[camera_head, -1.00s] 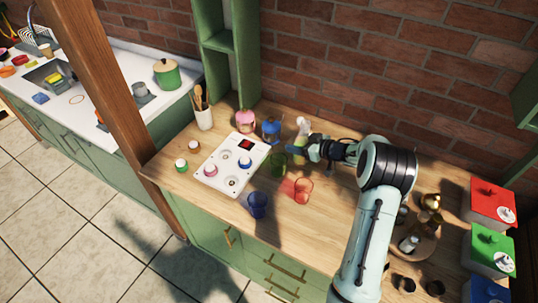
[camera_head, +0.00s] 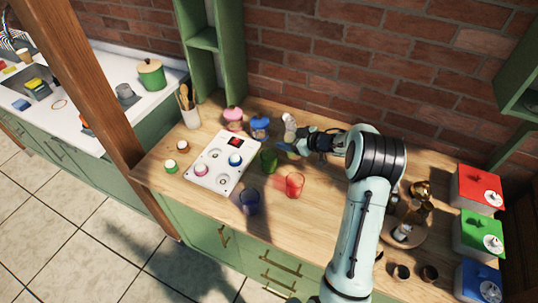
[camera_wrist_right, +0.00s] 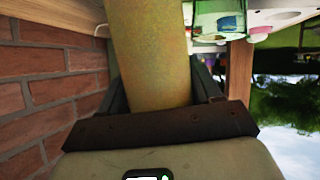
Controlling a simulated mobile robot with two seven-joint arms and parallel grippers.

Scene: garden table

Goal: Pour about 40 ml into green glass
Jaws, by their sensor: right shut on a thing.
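The green glass (camera_head: 268,161) stands on the wooden counter, right of the white panel. A green-tinted glass shows at the top of the right wrist view (camera_wrist_right: 218,20), beyond the held thing. My right gripper (camera_head: 305,145) is to the right of and behind the green glass, apart from it. It is shut on a yellowish cylindrical container (camera_wrist_right: 150,60), which runs away between the fingers. In the head view the gripper hides most of it; I cannot tell whether liquid is flowing. My left gripper is not in view.
The red glass (camera_head: 294,184) and blue glass (camera_head: 249,201) stand nearer the front edge. The blue-lidded jar (camera_head: 260,127), pink-lidded jar (camera_head: 233,118) and a pale bottle-like thing (camera_head: 289,124) are behind. The white panel (camera_head: 208,178) is left. The brick wall (camera_head: 350,85) is close behind.

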